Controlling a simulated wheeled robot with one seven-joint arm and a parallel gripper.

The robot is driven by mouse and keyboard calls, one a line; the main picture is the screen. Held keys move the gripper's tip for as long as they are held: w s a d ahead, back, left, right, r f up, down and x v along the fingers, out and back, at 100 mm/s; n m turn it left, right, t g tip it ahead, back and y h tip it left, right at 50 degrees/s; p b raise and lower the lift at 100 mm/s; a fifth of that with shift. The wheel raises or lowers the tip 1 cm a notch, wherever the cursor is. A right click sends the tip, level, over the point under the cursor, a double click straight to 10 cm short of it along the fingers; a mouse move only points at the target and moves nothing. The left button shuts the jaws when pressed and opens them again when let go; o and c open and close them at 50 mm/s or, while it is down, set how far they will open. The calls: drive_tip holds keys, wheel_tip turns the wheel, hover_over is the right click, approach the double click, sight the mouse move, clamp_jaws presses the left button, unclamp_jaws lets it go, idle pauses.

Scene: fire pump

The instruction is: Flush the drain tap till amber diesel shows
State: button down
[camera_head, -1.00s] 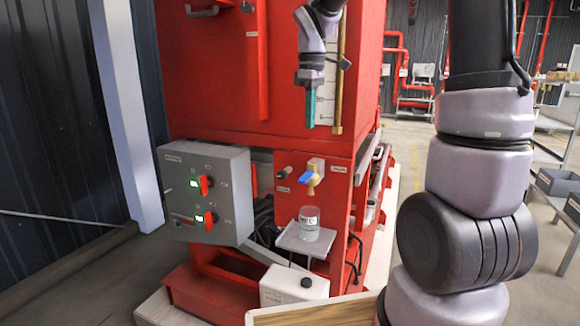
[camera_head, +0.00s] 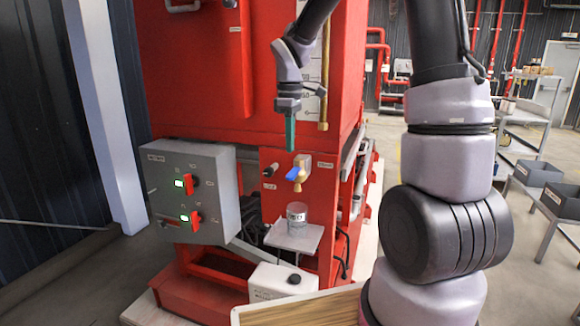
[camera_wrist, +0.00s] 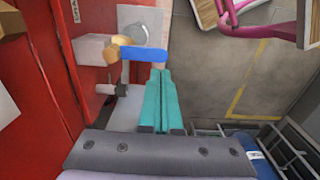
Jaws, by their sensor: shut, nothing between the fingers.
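The drain tap (camera_head: 301,172) has a brass body and a blue lever and sticks out of the red panel. It also shows in the wrist view, where its blue lever (camera_wrist: 143,53) lies just beyond my fingertips. My gripper (camera_head: 290,150) is shut and empty, its green fingers pointing down just above and left of the tap. In the wrist view my gripper (camera_wrist: 159,78) has its fingers together; I cannot tell whether they touch the lever. A clear labelled jar (camera_head: 297,214) stands on a small grey shelf (camera_head: 312,240) below the tap; its contents look colourless.
A grey control box (camera_head: 192,190) with red switches and green lights is left of the tap. A white can (camera_head: 284,282) stands below the shelf. A brass pipe (camera_head: 325,75) runs down beside my wrist. Grey bins (camera_head: 562,198) are at the far right.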

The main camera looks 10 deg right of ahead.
sight(289, 177)
wheel_tip(289, 177, down, 7)
idle(0.3)
idle(0.4)
drive_tip(key=shift+s+a+f+t+h, duration=0.25)
drive_tip(key=shift+f+t+h, duration=0.2)
drive_tip(key=shift+t, duration=0.25)
drive_tip(key=shift+s+f, duration=0.1)
drive_tip(key=shift+f, duration=0.8)
drive_tip(key=shift+r, duration=0.1)
idle(1.4)
drive_tip(key=shift+r, duration=0.7)
